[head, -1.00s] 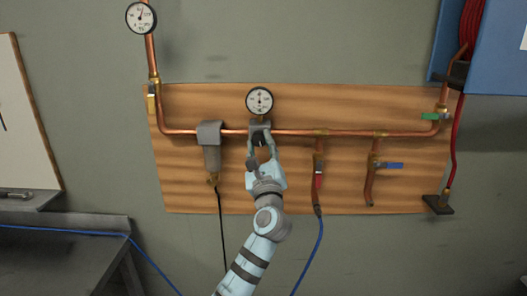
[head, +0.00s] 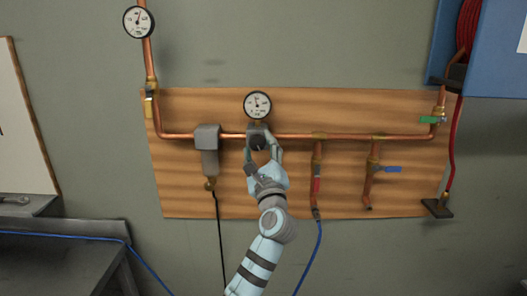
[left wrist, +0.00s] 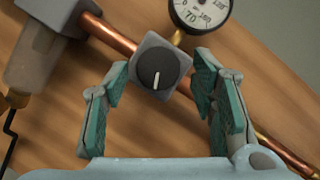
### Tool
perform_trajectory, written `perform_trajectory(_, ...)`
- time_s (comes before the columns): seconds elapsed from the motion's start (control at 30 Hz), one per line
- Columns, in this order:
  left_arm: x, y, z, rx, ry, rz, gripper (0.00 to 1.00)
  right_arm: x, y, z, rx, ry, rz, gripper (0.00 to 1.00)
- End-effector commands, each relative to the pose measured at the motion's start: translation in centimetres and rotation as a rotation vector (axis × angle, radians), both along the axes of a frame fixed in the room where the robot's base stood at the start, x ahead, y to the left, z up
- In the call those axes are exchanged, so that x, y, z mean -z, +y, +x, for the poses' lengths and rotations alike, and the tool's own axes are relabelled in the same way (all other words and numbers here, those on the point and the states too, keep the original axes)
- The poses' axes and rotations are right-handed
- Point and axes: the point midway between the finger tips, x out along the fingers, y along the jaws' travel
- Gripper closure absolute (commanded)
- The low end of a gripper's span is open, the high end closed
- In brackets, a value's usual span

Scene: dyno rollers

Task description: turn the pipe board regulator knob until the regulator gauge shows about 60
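The black regulator knob (left wrist: 158,68) has a white line on its face and sits on a grey square regulator body (left wrist: 178,52) on the copper pipe. The line points nearly straight down in the left wrist view. My left gripper (left wrist: 160,84) is open, with one teal-padded finger on each side of the knob and a gap on both sides. In the head view my left gripper (head: 261,153) is just below the knob (head: 258,144). The regulator gauge (head: 257,105) stands above it; its needle is too small to read surely. The left wrist view cuts off the gauge (left wrist: 200,12). My right gripper is not in view.
A second gauge (head: 139,21) is at upper left. A metal bench (head: 60,265) stands lower left.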

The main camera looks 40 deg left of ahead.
Motion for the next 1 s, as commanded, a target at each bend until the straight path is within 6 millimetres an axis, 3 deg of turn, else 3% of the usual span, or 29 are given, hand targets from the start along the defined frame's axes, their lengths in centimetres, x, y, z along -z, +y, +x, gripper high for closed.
perform_trajectory(0.33,0.5,-0.4,-0.4,-0.001,0.004,-0.002,0.46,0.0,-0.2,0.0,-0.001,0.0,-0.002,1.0)
perform_trajectory(0.73,3.9,-7.3,-6.3,0.0,0.004,-0.005,0.46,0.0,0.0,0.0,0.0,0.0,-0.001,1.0)
perform_trajectory(1.0,4.3,-8.4,-7.3,-0.002,0.003,0.0,0.46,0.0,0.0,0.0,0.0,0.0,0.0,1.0)
